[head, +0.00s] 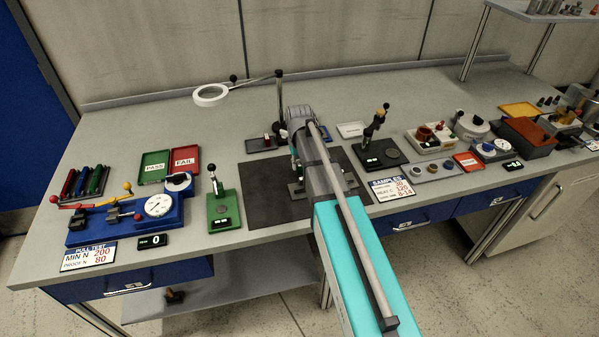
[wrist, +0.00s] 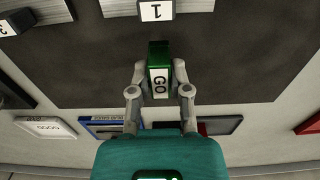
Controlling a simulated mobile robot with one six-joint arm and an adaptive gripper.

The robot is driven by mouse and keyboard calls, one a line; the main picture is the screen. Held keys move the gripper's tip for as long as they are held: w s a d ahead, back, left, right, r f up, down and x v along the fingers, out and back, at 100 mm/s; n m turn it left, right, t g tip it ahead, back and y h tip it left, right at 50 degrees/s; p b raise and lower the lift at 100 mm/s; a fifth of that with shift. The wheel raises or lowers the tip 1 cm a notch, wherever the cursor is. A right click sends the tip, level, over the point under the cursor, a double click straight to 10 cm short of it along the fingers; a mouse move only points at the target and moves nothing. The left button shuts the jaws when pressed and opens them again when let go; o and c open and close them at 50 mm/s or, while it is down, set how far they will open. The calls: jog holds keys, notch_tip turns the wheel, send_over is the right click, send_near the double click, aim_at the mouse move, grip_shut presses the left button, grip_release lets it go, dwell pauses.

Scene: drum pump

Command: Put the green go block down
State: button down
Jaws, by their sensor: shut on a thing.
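My gripper (wrist: 160,78) is shut on the green go block (wrist: 158,55) in the wrist view. The block has a green body and a white label reading GO, and a fingertip presses on each side. It is over the dark mat (wrist: 230,50); I cannot tell whether it touches the mat. In the head view the dark mat (head: 262,197) lies mid-bench, and my own arm hides most of the gripper and block.
A grey piece labelled 1 (wrist: 156,10) lies just beyond the block, with another numbered piece (wrist: 16,22) at upper left. A white tray marked GOOD (wrist: 45,128) lies off the mat. In the head view, a green-based fixture (head: 223,208) stands left of the mat and a black-based one (head: 380,153) right.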

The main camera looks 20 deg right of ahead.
aim_at(299, 163)
jog(key=shift+f+b, duration=0.8)
jog(key=shift+f, duration=0.35)
jog(key=shift+f, duration=0.2)
jog(key=c, duration=0.6)
grip_release()
jog(key=shift+r, duration=0.25)
notch_tip(299, 163, up, 12)
jog(key=p, duration=1.2)
jog(key=shift+s, duration=0.1)
jog(key=s+a, duration=0.1)
jog(key=s, duration=0.5)
jog(key=s+a, duration=0.1)
jog(key=s, duration=0.5)
jog(key=s+a, duration=0.1)
jog(key=s, duration=0.6)
jog(key=shift+s+a, duration=0.1)
